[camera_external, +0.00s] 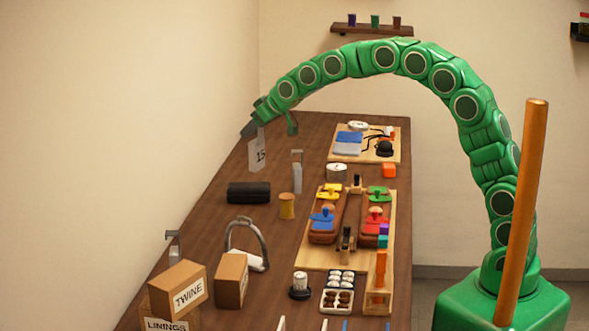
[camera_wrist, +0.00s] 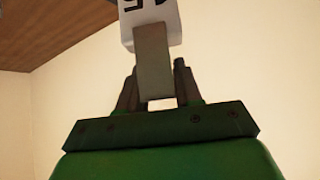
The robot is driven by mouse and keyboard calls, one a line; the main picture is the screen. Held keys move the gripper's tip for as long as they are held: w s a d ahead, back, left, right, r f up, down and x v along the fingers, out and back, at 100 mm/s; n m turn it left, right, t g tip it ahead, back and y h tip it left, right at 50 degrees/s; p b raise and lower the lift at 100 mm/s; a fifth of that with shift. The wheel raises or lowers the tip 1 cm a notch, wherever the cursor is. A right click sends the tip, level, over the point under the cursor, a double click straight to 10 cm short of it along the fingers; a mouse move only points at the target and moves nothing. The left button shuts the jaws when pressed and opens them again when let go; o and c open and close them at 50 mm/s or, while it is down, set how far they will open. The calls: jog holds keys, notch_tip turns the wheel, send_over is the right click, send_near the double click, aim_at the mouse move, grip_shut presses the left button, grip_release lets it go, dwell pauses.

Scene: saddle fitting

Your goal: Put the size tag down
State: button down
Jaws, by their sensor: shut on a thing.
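The size tag (camera_external: 257,155) is a white card with a dark "15", hanging upright below my gripper (camera_external: 254,124) near the far left edge of the table in the external view. My gripper is shut on it. In the wrist view the white tag (camera_wrist: 158,30) shows at the top, cut off by the frame, with a grey-beige piece below it close to my gripper (camera_wrist: 156,88). The tag appears held in the air; its exact height above the table is hard to tell.
The wooden table (camera_external: 220,232) has a black rolled case (camera_external: 248,193), a thread spool (camera_external: 286,206) and a pale upright stand (camera_external: 297,176) near the tag. A board with coloured pieces (camera_external: 318,258) lies to the right. Boxes (camera_external: 181,288) stand at the front left.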

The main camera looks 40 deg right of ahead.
jog(key=d+r, duration=0.2)
jog(key=d, duration=0.7)
jog(key=w+d+x, duration=0.1)
jog(key=x, duration=0.8)
jog(key=d+x, duration=0.1)
jog(key=x, duration=0.9)
jog(key=shift+w+d+m, duration=0.25)
jog(key=shift+w+m, duration=0.05)
jog(key=shift+w, duration=0.2)
jog(key=c, duration=0.8)
grip_release()
jog(key=shift+o, duration=0.2)
jog(key=shift+r, duration=0.1)
